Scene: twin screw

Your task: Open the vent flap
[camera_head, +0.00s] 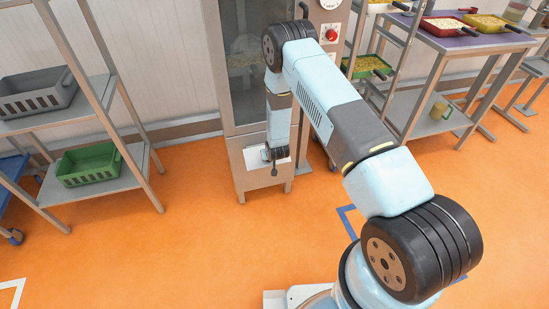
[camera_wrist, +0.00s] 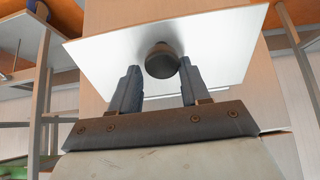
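The vent flap is a pale flat panel (camera_head: 254,160) low on the front of the steel cabinet. In the wrist view the flap (camera_wrist: 225,45) fills the upper middle, with a dark round knob (camera_wrist: 162,60) on it. My gripper (camera_head: 275,154) is at the flap, and the arm hides part of the panel. In the wrist view my gripper (camera_wrist: 159,72) is open, its two fingers pointing at the flap. The knob shows between the fingertips, nearer the right one. I cannot tell whether that finger touches it. Whether the flap is ajar is unclear.
The steel cabinet (camera_head: 230,105) has a glass door above the flap and a red button (camera_head: 332,35) at its upper right. A shelf rack with a grey crate (camera_head: 37,92) and a green crate (camera_head: 89,164) stands left. A table with trays (camera_head: 444,27) stands right. Orange floor is clear in front.

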